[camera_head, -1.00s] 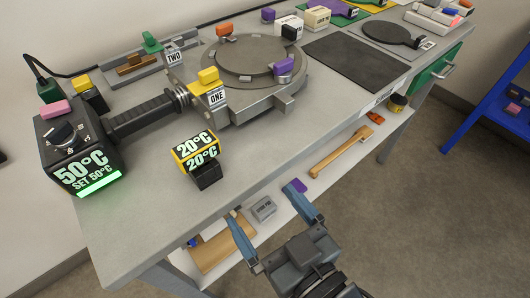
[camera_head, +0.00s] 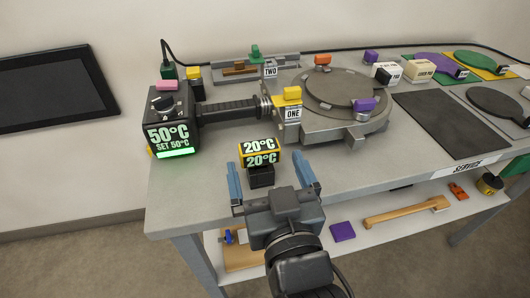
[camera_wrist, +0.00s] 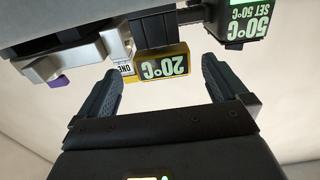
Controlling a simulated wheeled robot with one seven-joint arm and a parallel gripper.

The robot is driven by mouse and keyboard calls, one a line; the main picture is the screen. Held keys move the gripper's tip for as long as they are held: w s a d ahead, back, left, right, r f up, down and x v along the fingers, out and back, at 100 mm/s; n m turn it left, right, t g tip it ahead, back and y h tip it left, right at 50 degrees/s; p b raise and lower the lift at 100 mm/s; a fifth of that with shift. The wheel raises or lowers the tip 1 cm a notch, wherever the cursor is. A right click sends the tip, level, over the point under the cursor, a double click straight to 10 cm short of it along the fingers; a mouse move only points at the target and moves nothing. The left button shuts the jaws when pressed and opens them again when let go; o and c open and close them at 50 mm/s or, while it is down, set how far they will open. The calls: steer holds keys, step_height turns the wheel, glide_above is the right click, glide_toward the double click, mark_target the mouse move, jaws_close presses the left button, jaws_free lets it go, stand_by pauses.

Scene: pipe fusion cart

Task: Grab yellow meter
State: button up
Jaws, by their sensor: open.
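The yellow meter (camera_head: 260,153) has a yellow-edged black display reading 20°C and stands on a small black base near the front edge of the bench. My gripper (camera_head: 271,178) is open and empty in front of it, with one blue finger on each side of the meter's base in the head view. In the wrist view, which is upside down, the meter (camera_wrist: 161,66) appears beyond and between the open fingertips (camera_wrist: 160,75). I see no contact between the fingers and the meter.
A black heater box (camera_head: 172,122) reading 50°C stands left of the meter, its black handle (camera_head: 228,109) running behind it. A round metal fixture (camera_head: 345,92) is behind right. A lower shelf (camera_head: 395,212) holds a wooden-handled tool (camera_head: 405,212) and a purple block (camera_head: 343,231).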

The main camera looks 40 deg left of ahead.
mark_target(257, 145)
steer(key=shift+p+x, duration=0.35)
steer(key=shift+x, duration=2.8)
steer(key=shift+s+a+f, duration=0.1)
steer(key=shift+s, duration=0.1)
steer(key=c, duration=1.1)
